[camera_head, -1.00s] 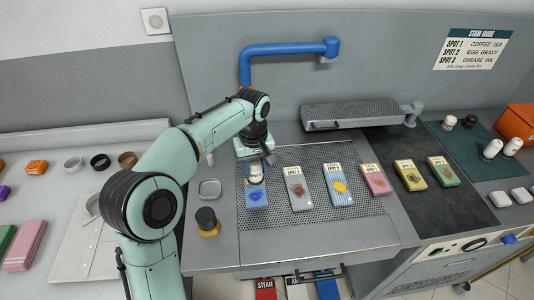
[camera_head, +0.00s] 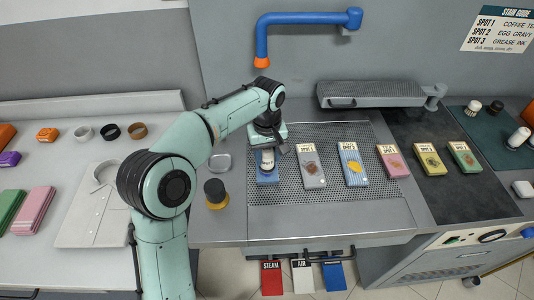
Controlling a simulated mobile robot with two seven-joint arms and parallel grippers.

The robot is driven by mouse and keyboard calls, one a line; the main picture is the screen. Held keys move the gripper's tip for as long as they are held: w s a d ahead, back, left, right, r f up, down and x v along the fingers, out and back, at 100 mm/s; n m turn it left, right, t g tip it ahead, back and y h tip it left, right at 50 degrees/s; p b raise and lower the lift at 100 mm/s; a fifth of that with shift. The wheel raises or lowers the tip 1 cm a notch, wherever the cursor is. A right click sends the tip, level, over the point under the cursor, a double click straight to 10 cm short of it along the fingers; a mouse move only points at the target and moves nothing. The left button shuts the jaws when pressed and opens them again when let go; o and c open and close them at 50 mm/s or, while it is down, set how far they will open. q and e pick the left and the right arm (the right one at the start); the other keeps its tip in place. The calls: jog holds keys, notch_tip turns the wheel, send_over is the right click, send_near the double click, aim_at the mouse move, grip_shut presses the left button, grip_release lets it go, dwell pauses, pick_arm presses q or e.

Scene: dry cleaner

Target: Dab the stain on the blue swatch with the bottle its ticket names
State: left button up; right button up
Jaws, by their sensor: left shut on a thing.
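The blue swatch (camera_head: 268,180) lies at the left end of the perforated board. Its dark blue stain is largely covered by a white bottle (camera_head: 267,159). My left gripper (camera_head: 269,147) is shut on this bottle and holds it upright over the upper part of the swatch. I cannot tell whether the bottle touches the cloth. The swatch's ticket and the bottle's label are hidden or too small to read. The stain guide (camera_head: 500,28) on the wall lists Spot 1 coffee tea, Spot 2 egg gravy, Spot 3 grease ink. My right gripper is out of view.
More stained swatches lie to the right: grey (camera_head: 313,180), striped blue (camera_head: 355,181), pink, yellow and green. A dark-topped amber jar (camera_head: 215,194) and a small grey dish (camera_head: 220,163) stand left of the board. Other bottles (camera_head: 518,138) stand on the green mat at right.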

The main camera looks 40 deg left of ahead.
pick_arm(q)
jog(key=shift+f+b, duration=0.3)
jog(key=shift+f, duration=0.15)
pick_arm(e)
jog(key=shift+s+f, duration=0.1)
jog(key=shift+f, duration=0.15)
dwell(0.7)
pick_arm(q)
jog(key=shift+f, duration=0.1)
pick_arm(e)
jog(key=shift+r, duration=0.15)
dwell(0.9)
pick_arm(q)
jog(key=shift+r+p, duration=1.2)
jog(key=shift+r, duration=0.2)
jog(key=shift+r+p, duration=1.45)
jog(key=shift+r, duration=0.75)
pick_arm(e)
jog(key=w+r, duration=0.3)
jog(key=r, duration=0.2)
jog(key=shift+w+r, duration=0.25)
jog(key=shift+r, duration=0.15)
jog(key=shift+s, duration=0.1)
